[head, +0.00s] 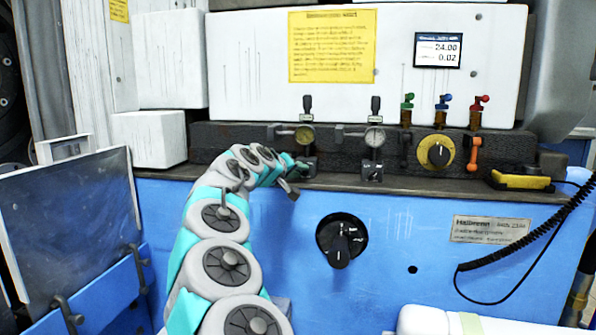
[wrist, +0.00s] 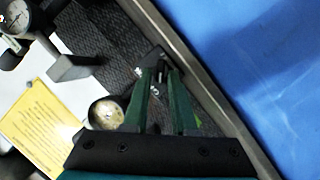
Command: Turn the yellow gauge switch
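The yellow-faced gauge (head: 305,137) is on the left of the dark panel ledge. It also shows, paler, in the wrist view (wrist: 106,112). Its small dark switch (wrist: 160,60) sits on the ledge below it, mostly hidden behind my fingertips. In the head view my gripper (head: 302,168) reaches that spot from the left, with the switch largely covered. In the wrist view the two green fingers of my gripper (wrist: 161,76) stand apart, one on either side of the switch. Whether they touch it is unclear.
A white-faced gauge (head: 375,137) with its own switch (head: 372,172) is to the right. Beyond are a yellow-ringed dial (head: 437,152) and an orange handle (head: 473,153). A black knob (head: 341,240) is on the blue front below. A yellow pendant (head: 520,181) lies at the right.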

